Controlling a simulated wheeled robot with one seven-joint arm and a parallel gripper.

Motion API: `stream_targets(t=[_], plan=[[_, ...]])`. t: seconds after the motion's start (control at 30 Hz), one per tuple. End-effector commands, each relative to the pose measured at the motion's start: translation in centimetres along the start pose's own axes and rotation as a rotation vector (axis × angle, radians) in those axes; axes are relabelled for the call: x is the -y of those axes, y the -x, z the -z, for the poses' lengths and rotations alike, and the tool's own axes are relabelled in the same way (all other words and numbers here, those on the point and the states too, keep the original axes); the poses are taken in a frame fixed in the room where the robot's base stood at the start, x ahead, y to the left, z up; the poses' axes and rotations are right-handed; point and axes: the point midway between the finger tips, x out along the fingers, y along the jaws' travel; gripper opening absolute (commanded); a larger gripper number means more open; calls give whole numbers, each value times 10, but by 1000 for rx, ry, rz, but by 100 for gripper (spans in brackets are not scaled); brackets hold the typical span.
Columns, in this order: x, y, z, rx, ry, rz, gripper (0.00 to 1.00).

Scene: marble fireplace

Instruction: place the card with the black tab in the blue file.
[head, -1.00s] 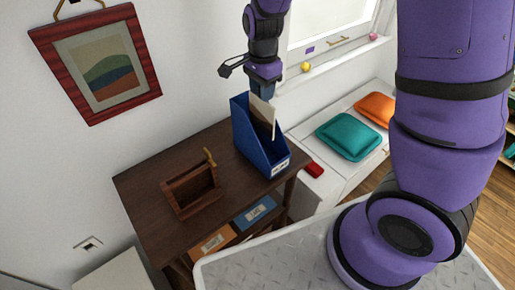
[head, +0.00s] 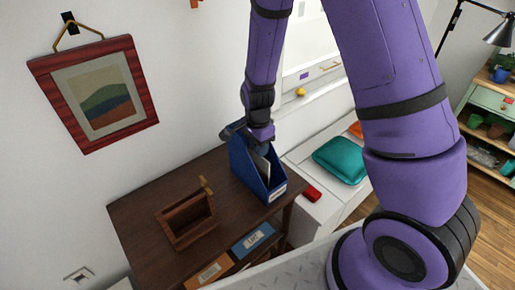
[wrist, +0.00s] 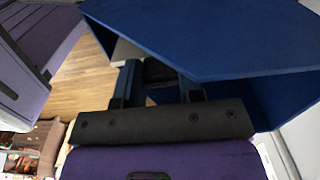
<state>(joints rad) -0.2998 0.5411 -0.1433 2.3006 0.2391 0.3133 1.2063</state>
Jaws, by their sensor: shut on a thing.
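The blue file (head: 270,183) stands upright on the dark wooden table, its open top facing up. My gripper (head: 262,143) is down at the file's mouth, its fingers mostly hidden there in the head view. A pale card (head: 262,163) shows inside the file below my gripper. In the wrist view my gripper (wrist: 158,82) is shut, with a black piece (wrist: 158,71), seemingly the card's tab, between the fingers. The file's blue wall (wrist: 205,38) is close beside them. Whether the card's lower edge touches the file's floor is hidden.
A brown wooden holder (head: 188,222) stands to the left on the table (head: 140,200). A bench with a teal cushion (head: 340,160) and a red item (head: 312,194) is to the right.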

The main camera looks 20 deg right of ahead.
Motion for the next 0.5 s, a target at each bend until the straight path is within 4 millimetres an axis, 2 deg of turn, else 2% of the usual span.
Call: stream_targets(t=[0.1,0.47,0.5], plan=[[0,-10,0,1,0,-1,1],[0,-13,0,0,1,0,1],[0,-12,0,0,1,1,44]])
